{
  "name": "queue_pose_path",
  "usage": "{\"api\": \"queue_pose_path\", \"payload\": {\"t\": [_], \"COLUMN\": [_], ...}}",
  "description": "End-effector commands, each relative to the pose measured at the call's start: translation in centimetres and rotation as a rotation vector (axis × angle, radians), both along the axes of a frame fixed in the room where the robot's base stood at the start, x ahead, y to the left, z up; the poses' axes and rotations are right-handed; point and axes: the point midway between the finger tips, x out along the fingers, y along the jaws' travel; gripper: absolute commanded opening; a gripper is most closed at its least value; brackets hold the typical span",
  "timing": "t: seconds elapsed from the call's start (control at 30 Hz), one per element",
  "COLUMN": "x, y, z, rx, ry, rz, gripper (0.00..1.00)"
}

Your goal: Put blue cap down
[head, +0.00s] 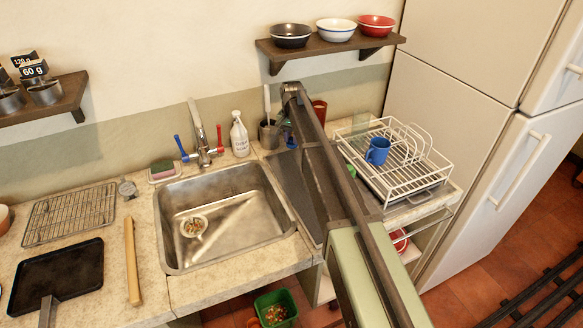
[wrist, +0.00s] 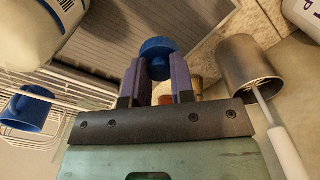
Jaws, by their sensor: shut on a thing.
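The blue cap (wrist: 158,52) is a small round blue piece held between the two purple fingertips of my gripper (wrist: 156,76) in the wrist view. My gripper is shut on it. In the head view my arm reaches over the counter right of the sink. A small blue patch there, likely the cap (head: 291,142), shows beside my arm near the wall. My arm hides much of the gripper and the counter under it. I cannot tell in either view whether the cap touches a surface.
A metal cup (wrist: 248,68) with a white-handled tool stands close to my gripper. A white spray bottle (head: 239,136) stands behind the sink (head: 225,215). A white dish rack (head: 420,175) with a blue mug (head: 377,151) is right of my arm. A shelf (head: 325,45) with bowls hangs above.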

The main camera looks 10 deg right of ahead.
Motion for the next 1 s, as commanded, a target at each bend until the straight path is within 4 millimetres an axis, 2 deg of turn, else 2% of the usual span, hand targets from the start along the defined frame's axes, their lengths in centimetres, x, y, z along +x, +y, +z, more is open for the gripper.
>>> {"api": "queue_pose_path", "payload": {"t": [0.07, 0.13, 0.33, 0.53, 0.7, 1.0], "x": [0.0, 0.0, 0.0, 0.0, 0.0, 0.0], "y": [0.1, 0.1, 0.1, 0.1, 0.1, 0.1], "z": [-0.3, -1.4, -6.4, -6.8, -10.2, -10.1], "rx": [0.000, 0.000, 0.000, 0.000, 0.000, 0.000], "ry": [0.000, 0.000, 0.000, 0.000, 0.000, 0.000], "rz": [-0.003, -0.002, 0.000, 0.000, 0.001, 0.001], "gripper": [0.02, 0.02, 0.02, 0.02, 0.02, 0.02]}}
